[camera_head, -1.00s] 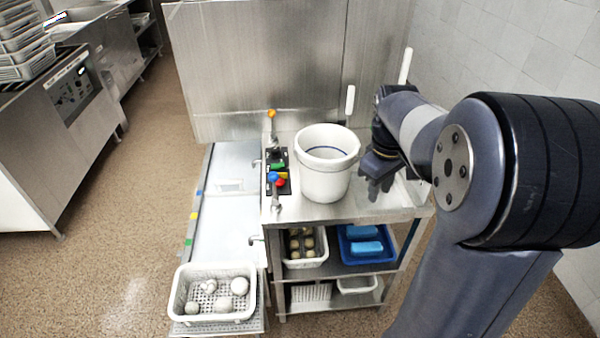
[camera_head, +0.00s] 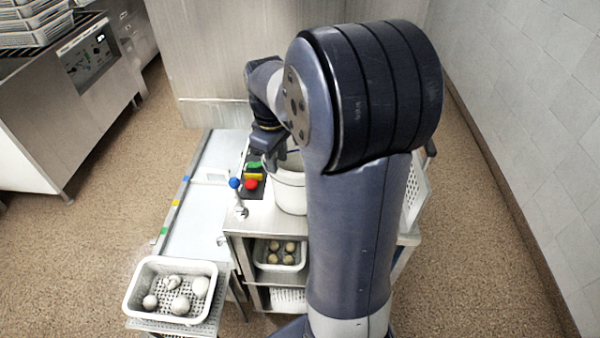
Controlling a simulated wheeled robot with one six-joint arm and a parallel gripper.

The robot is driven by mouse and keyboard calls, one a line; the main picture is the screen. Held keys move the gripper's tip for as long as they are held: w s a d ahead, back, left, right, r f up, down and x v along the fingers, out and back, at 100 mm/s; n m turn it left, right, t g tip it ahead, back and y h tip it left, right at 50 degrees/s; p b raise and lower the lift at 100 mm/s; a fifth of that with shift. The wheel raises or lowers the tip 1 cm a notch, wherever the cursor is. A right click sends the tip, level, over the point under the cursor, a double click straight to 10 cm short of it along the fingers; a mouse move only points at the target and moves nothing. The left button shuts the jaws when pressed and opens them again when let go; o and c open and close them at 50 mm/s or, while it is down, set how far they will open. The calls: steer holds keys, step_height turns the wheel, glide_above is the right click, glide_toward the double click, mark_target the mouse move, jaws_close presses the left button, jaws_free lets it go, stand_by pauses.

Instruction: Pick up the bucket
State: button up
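The white bucket (camera_head: 290,190) stands upright on the steel counter, right of the coloured knobs. My arm covers its right side and much of its top. My gripper (camera_head: 270,158) points down at the bucket's left rim. The fingers look close to or over the rim, but I cannot tell whether they touch it or how far apart they are.
A white perforated basket (camera_head: 133,301) with several pale round items stands at the lower left. A control panel with a blue knob (camera_head: 234,183) and a red knob (camera_head: 251,184) sits just left of the bucket. A shelf basket (camera_head: 262,264) holds round items below. Brown floor is open at left and right.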

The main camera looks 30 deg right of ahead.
mark_target(282, 189)
steer(key=f, duration=0.8)
steer(key=shift+d+f+p, duration=0.35)
steer(key=shift+f, duration=0.05)
steer(key=shift+s, duration=0.1)
steer(key=shift+c, duration=0.3)
jaws_close()
